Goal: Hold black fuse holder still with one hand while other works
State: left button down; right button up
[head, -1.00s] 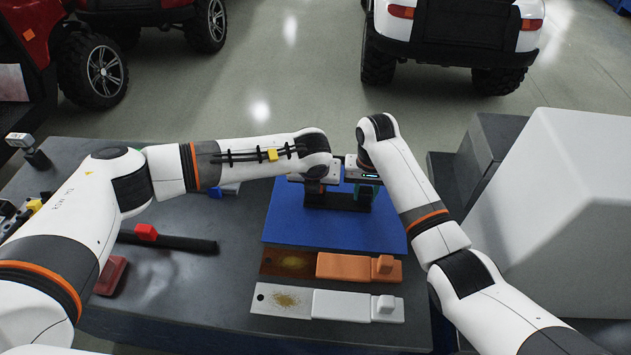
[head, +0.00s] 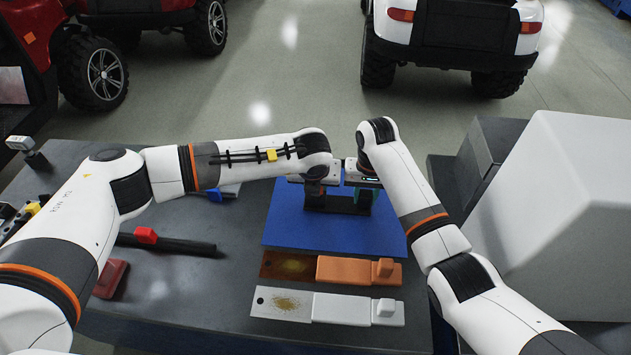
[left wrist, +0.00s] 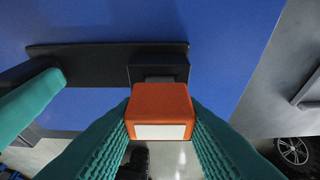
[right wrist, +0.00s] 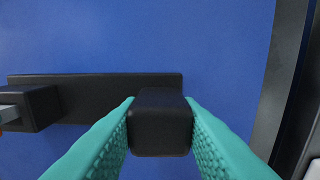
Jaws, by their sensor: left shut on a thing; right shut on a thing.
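The black fuse holder (head: 337,204) is a dark bar with a raised block at each end, lying on the blue mat (head: 335,238). My right gripper (right wrist: 160,118) is shut on one end block, its teal fingers on either side. My left gripper (left wrist: 160,112) is shut on an orange fuse (left wrist: 160,103) with a white label. The fuse's grey metal end meets the other end block (left wrist: 159,64); how deep it sits I cannot tell. In the head view my arms partly hide the holder and the left fingertips.
An orange-handled plate (head: 345,269) and a white-handled plate (head: 345,307) lie in front of the mat. A black bar with a red clip (head: 146,236) and a red block (head: 111,279) lie left. A large white box (head: 560,190) stands right.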

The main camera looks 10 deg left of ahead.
pick_arm(q)
jog(key=shift+r, duration=0.15)
jog(key=shift+r, duration=2.05)
jog(key=c, duration=1.6)
grip_release()
grip_shut()
pick_arm(e)
jog(key=o, duration=1.1)
jog(key=shift+r, duration=0.1)
